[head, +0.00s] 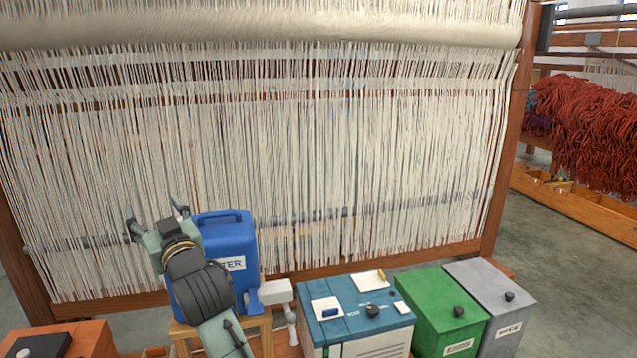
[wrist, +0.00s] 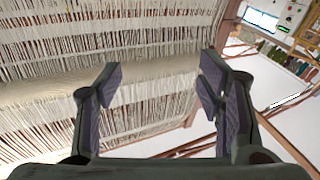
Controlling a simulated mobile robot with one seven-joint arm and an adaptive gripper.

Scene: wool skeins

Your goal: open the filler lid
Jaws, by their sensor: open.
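A blue-topped box (head: 348,328) with white sides stands low in the middle of the head view. On its top are a white plate with a blue tab (head: 327,308), a black knob (head: 372,311) and a pale panel with a yellow edge (head: 370,280). I cannot tell for certain which is the filler lid; no part looks raised. My gripper (head: 156,214) is open and empty, up and left of the box, in front of the loom.
Green (head: 440,308) and grey (head: 490,290) lidded bins stand right of the box. The loom's threads (head: 330,150) fill the back.

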